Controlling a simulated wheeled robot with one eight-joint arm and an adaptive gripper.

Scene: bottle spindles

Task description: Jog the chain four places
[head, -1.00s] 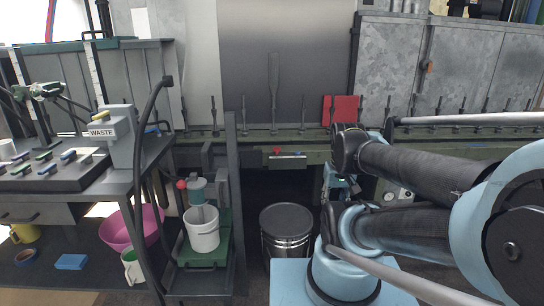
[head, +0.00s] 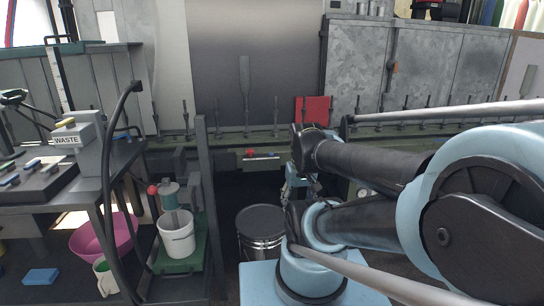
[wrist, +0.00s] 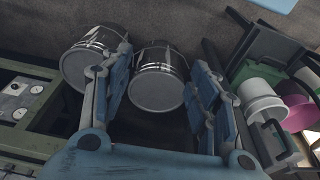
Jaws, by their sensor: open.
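In the head view, a green conveyor rail (head: 225,146) runs across the back and carries a row of thin dark upright spindles (head: 276,122). A red knob (head: 250,153) sits on its front above a short pale bar (head: 262,158). The chain itself is too small to make out. My gripper (head: 301,184) hangs in front of the rail, right of the red knob, partly hidden by my arm. In the wrist view my gripper (wrist: 160,68) is open and empty, fingers apart, above two metal drums (wrist: 158,88).
A bench with a WASTE box (head: 66,140) stands at left. A white bucket (head: 177,236) and a lidded drum (head: 262,219) stand on the floor side. A pink basin (head: 92,238) sits low left. A red sheet (head: 313,112) stands behind the rail. A gauge panel (wrist: 20,100) is at left in the wrist view.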

